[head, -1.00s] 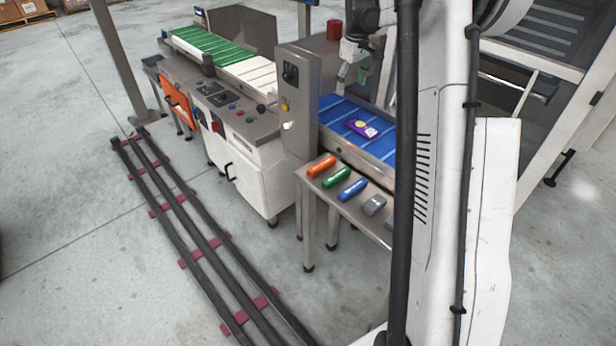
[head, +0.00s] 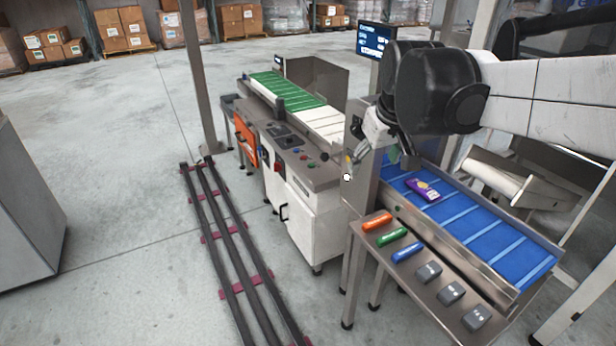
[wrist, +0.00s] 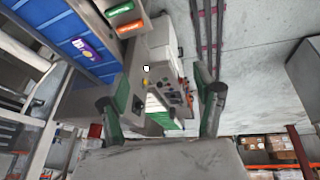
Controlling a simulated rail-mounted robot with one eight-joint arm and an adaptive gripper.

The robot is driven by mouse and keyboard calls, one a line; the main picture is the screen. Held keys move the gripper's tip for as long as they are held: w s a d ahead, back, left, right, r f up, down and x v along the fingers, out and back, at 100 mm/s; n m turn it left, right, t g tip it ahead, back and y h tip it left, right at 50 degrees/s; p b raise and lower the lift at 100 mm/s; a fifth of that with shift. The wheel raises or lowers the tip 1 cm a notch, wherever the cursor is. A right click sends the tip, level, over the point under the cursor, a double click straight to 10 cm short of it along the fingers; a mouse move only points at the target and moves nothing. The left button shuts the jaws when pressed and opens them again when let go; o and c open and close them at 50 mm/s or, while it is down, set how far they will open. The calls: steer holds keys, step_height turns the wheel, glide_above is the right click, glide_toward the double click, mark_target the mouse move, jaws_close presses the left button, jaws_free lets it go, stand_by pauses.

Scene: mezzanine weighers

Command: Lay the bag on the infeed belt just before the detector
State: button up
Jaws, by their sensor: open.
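The purple bag (head: 422,190) with a yellow mark lies flat on the blue infeed belt (head: 470,217), close to the end by the steel detector housing (head: 364,178). The bag (wrist: 84,46) and belt (wrist: 48,22) also show at the upper left of the wrist view. My gripper (wrist: 162,98) is open and empty, with its green-padded fingers wide apart. In the head view it is beside the housing, above and left of the bag and apart from it. My arm hides part of the housing and the far belt side.
A steel side table (head: 405,272) in front of the belt holds an orange bar (head: 377,223), a green bar (head: 392,238), a blue bar (head: 407,253) and several grey blocks. A green and white belt (head: 290,92) runs beyond the housing. Floor rails (head: 232,255) lie at left.

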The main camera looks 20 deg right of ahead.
steer(key=s+a+f+t, duration=0.1)
steer(key=s+a+f, duration=0.2)
steer(key=s, duration=0.4)
steer(key=s+a+f+t, duration=0.1)
steer(key=s+a+f, duration=0.2)
steer(key=s+a, duration=0.2)
steer(key=s, duration=0.2)
steer(key=shift+s+a+f+m+y, duration=0.3)
steer(key=shift+s+f+m+y, duration=0.05)
steer(key=shift+m+y, duration=0.05)
